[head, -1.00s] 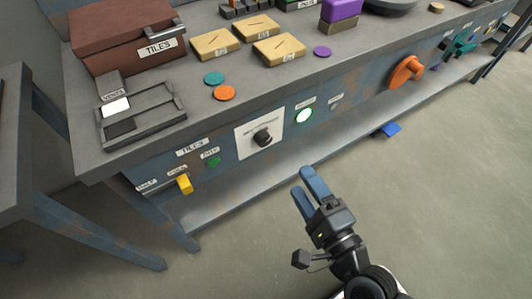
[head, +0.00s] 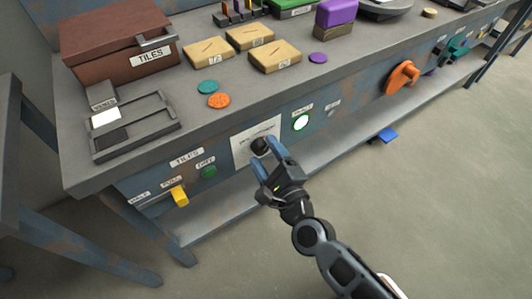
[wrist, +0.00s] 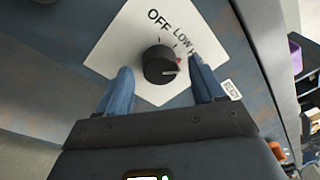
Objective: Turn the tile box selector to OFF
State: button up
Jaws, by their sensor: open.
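The tile box selector is a black round knob (wrist: 160,65) on a white plate (wrist: 110,45) printed OFF, LOW and a label starting with H, partly hidden by a finger. A small mark on the knob appears to point right, away from OFF. In the head view the knob (head: 259,146) sits on the bench front below the brown TILES box (head: 120,45). My gripper (head: 264,156) is open, its blue fingers around the knob, one on each side. In the wrist view my gripper (wrist: 160,72) shows gaps beside the knob; contact is unclear.
Left of the plate are a green button (head: 209,172) and a yellow lever (head: 180,196). To the right are a lit white button (head: 301,123) and an orange handle (head: 402,77). A lower shelf (head: 225,215) runs beneath the panel.

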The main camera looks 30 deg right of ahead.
jog(key=shift+w, duration=0.1)
jog(key=c, duration=1.1)
jog(key=shift+o, duration=0.2)
jog(key=n+b, duration=0.1)
jog(key=n, duration=0.3)
jog(key=shift+f+n+t, duration=0.15)
jog(key=shift+n+t, duration=0.15)
jog(key=shift+n, duration=0.1)
jog(key=n+b, duration=0.1)
jog(key=n, duration=0.4)
jog(key=shift+t+y+b, duration=0.3)
jog(key=shift+b, duration=0.05)
jog(key=n+y, duration=0.1)
jog(key=n, duration=0.4)
jog(key=shift+d+b, duration=0.1)
jog(key=shift+b, duration=0.25)
jog(key=shift+n+y, duration=0.3)
jog(key=shift+n, duration=2)
